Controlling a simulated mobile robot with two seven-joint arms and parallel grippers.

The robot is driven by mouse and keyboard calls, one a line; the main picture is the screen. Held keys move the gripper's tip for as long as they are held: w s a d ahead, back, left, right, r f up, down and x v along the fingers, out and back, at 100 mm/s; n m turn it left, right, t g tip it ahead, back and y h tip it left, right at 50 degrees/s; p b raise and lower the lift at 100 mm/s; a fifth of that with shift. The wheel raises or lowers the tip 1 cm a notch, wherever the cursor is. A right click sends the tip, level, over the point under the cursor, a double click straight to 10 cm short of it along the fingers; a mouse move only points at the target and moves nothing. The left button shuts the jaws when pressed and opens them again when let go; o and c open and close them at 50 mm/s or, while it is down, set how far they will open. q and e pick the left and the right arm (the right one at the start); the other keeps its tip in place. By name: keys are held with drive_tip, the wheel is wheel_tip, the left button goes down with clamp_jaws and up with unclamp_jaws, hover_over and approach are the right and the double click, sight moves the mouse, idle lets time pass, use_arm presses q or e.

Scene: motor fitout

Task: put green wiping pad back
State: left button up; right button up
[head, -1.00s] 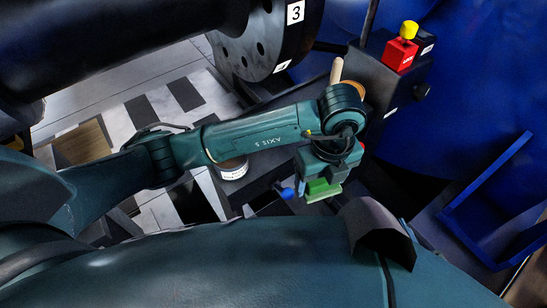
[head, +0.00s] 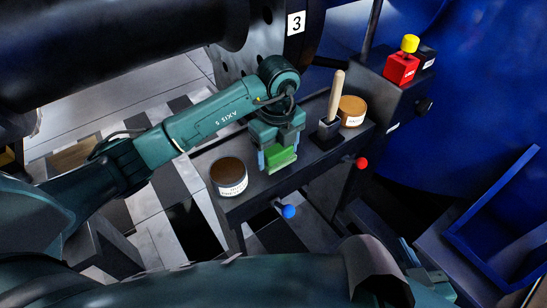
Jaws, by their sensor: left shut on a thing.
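My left gripper (head: 279,153) comes in from the left and points down over the dark shelf (head: 246,205). It is shut on the green wiping pad (head: 283,158), which shows between its fingers. The pad is between the left tin and the wooden-handled tool; I cannot tell whether it touches the shelf top. What looks like part of my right gripper (head: 424,274) shows at the lower right, mostly hidden behind my own arm; its jaws cannot be made out.
An open tin (head: 230,180) stands on the shelf's left end. A wooden handle (head: 337,95) stands upright in a black holder (head: 327,132), beside another tin (head: 352,111). Blue (head: 288,211) and red (head: 361,163) knobs stick out in front. A blue frame (head: 490,210) is at right.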

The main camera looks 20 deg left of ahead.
sight(273, 157)
use_arm(q)
drive_tip(key=shift+w+a, duration=0.4)
drive_tip(key=shift+a, duration=0.1)
wheel_tip(273, 157, down, 4)
drive_tip(key=shift+r+b, duration=0.15)
drive_tip(key=shift+b, duration=0.35)
drive_tip(key=shift+r, duration=0.1)
drive_tip(key=o, duration=0.5)
drive_tip(key=shift+f, duration=0.2)
drive_tip(key=o, duration=0.4)
drive_tip(key=shift+o, duration=0.2)
drive_tip(key=shift+r, duration=0.1)
